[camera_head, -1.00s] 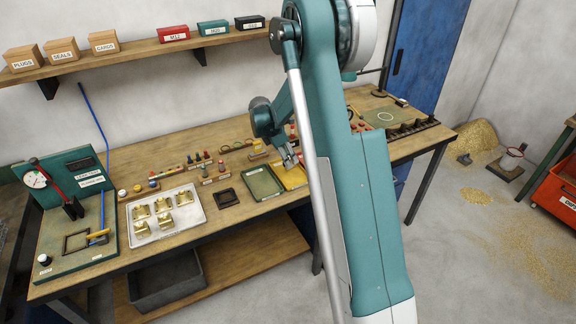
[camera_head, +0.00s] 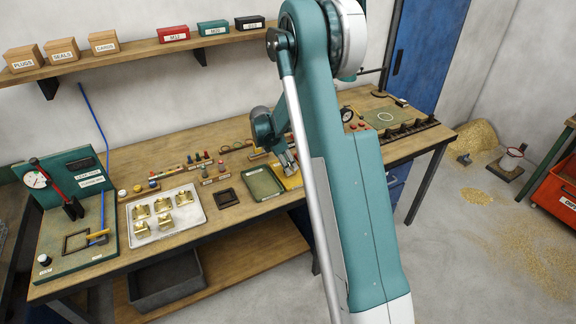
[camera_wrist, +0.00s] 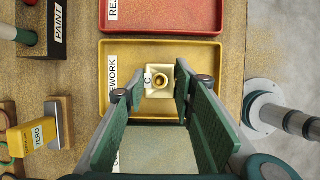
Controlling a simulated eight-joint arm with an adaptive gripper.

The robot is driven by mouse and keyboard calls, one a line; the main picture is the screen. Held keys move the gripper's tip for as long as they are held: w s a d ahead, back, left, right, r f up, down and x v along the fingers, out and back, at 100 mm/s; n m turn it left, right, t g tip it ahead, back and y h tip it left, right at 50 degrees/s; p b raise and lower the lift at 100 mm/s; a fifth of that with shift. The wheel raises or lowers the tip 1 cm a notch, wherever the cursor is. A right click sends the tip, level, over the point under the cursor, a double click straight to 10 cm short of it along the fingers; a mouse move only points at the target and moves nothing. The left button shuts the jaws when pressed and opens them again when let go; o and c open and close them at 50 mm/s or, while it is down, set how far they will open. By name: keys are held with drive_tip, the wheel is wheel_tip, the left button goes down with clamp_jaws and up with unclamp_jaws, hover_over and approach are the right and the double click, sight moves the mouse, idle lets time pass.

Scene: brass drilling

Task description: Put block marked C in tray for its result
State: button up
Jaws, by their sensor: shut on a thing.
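The block marked C (camera_wrist: 159,81) is a pale brass square with a round hole and a white C label. In the wrist view my gripper (camera_wrist: 161,92) is shut on it, with one green finger on each side. The block is over the yellow tray (camera_wrist: 125,52), labelled REWORK, inside its outline; I cannot tell whether it touches the tray floor. In the head view the yellow tray (camera_head: 294,182) is partly hidden by my gripper (camera_head: 288,166), and the block cannot be made out there.
A red tray (camera_wrist: 165,33), its label cut to "RE", adjoins the yellow one. A green tray (camera_head: 262,183) lies on the other side. A white tray (camera_head: 152,238) holds several brass blocks. A black PAINT holder (camera_wrist: 57,45) and a yellow ZERO block (camera_wrist: 32,138) stand left in the wrist view.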

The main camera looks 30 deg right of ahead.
drive_tip(key=shift+f, duration=0.15)
drive_tip(key=o, duration=1.2)
drive_tip(key=shift+o, duration=0.2)
drive_tip(key=shift+r, duration=0.2)
drive_tip(key=v, duration=1.2)
